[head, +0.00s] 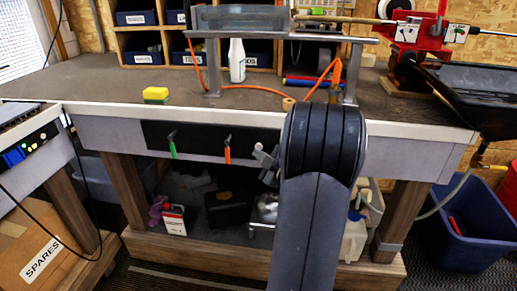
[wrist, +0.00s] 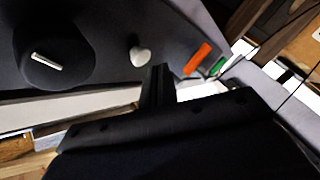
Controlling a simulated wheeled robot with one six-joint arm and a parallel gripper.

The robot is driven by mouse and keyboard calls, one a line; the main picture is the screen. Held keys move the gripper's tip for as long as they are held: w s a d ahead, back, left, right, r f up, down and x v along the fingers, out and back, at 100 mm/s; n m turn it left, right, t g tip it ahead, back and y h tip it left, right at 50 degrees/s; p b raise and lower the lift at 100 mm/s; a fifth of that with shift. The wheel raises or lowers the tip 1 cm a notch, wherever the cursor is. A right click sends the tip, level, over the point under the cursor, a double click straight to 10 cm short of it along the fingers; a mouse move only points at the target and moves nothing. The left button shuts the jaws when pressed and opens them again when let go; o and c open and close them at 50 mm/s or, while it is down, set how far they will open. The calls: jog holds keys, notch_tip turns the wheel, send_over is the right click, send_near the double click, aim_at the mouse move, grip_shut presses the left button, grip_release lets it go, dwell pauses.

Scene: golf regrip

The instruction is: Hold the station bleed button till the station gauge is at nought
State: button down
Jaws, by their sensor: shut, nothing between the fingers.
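In the wrist view my gripper (wrist: 159,74) is shut and empty, its fingertips in front of the dark panel (wrist: 103,28). A pale rounded button (wrist: 140,56) stands out just left of the fingertips; it looks apart from them. Further left is a black round dial or knob (wrist: 55,58) with a white pointer; no scale can be read. Orange (wrist: 197,59) and green (wrist: 217,66) handles are to the right. In the head view my gripper (head: 265,157) is at the bench front, right of the orange handle (head: 227,150).
The bench top (head: 130,84) holds a yellow sponge (head: 156,95), a white bottle (head: 236,61), an orange hose and a red vice (head: 411,40). A black tray (head: 470,85) overhangs at right, above a blue bin (head: 465,225). A carton (head: 40,245) stands at left.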

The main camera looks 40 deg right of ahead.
jog(key=shift+a, duration=0.1)
jog(key=s+a, duration=0.1)
jog(key=a, duration=0.1)
jog(key=s+a+b, duration=0.1)
jog(key=s, duration=0.1)
jog(key=shift+s+a, duration=0.15)
jog(key=shift+a, duration=0.2)
jog(key=shift+s+a, duration=1.25)
jog(key=shift+a, duration=0.2)
